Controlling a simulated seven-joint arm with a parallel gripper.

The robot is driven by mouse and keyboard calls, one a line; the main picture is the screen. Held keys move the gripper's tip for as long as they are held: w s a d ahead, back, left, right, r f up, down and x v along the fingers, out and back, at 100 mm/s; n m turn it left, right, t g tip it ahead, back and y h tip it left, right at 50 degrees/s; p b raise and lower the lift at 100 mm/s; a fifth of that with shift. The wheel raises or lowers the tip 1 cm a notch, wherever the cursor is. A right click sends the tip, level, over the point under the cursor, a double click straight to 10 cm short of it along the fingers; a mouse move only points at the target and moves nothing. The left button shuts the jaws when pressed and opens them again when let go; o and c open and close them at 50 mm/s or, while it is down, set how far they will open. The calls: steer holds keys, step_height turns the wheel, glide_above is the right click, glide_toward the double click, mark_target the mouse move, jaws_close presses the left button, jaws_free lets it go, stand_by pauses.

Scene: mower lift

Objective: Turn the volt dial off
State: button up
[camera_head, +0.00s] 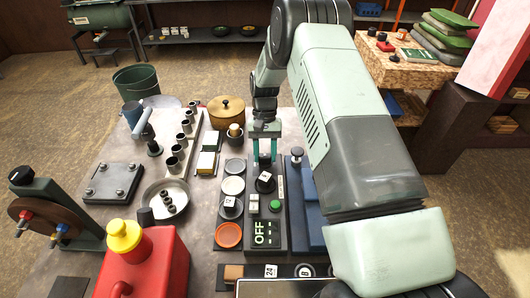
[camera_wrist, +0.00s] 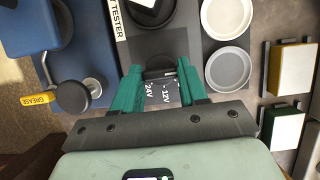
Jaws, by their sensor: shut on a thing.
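The volt tester (camera_head: 264,215) is a dark grey panel at the centre of the table, with a white TESTER label along its side. Its display (camera_head: 264,233) reads OFF in pale green. The volt dial (camera_wrist: 160,68) is a dark round knob at the panel's far end, with 24V and 12V marks beside it in the wrist view. My gripper (camera_wrist: 161,78) has its two teal fingers on either side of the dial, shut on it. In the head view my gripper (camera_head: 264,157) reaches down to that end, and its fingers largely hide the dial.
A black round piece with a white top (camera_head: 265,182) and a green button (camera_head: 275,205) sit on the panel. Round dishes (camera_head: 229,235) line its left side. A blue unit (camera_head: 307,215) with a knobbed lever stands close right. A lidded pot (camera_head: 227,111) is behind left.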

steer(key=o, duration=1.1)
steer(key=shift+c, duration=0.2)
steer(key=shift+r, duration=0.1)
steer(key=v, duration=1)
steer(key=shift+w+r, duration=0.25)
steer(key=shift+r, duration=0.05)
